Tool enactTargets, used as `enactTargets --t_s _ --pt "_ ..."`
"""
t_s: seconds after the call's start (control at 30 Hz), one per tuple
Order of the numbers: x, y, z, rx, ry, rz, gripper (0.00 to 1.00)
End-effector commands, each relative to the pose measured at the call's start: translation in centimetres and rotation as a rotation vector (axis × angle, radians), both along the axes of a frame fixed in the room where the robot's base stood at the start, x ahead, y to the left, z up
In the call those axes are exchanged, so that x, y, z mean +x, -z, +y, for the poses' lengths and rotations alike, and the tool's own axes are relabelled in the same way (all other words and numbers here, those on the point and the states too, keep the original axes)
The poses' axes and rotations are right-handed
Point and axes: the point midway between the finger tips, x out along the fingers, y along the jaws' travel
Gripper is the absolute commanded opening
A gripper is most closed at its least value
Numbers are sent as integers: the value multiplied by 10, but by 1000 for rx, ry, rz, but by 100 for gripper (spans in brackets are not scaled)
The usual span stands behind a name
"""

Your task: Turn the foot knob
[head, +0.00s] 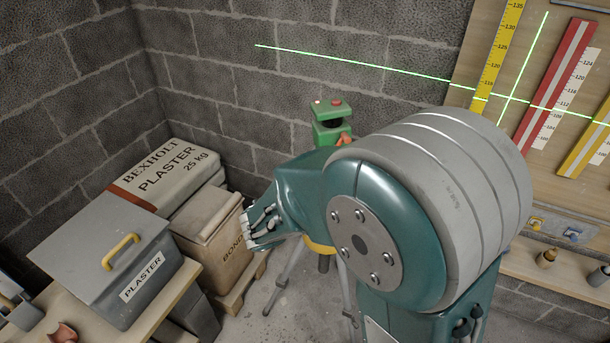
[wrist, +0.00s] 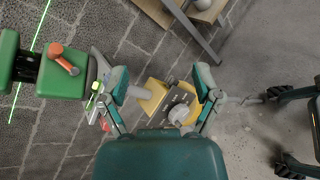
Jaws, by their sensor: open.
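The green laser level (head: 331,125) stands on a tripod behind my arm in the head view. In the wrist view the green level body (wrist: 62,78) is at the left, with an orange lever-like knob (wrist: 64,60) on it. A yellow tripod head (wrist: 154,97) with a dark plate lies beyond my fingers. Contact is unclear.
A grey plaster box (head: 105,262) with a yellow handle, a plaster sack (head: 165,175) and a bond bin (head: 210,235) stand at the left. A board with rulers (head: 560,85) hangs at the right. Tripod legs (head: 290,275) spread over the floor.

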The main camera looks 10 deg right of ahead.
Motion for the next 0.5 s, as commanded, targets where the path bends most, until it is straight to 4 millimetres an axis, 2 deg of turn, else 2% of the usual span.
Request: enactTargets --t_s 0.03,0.2,0.33,0.4,0.5 --pt "14 9 12 -76 -76 28 82" --pt "57 34 57 -304 -334 71 82" --pt "75 52 90 -417 -491 81 82" --pt "80 58 100 -450 -541 80 82" --pt "84 61 106 -470 -572 80 82"
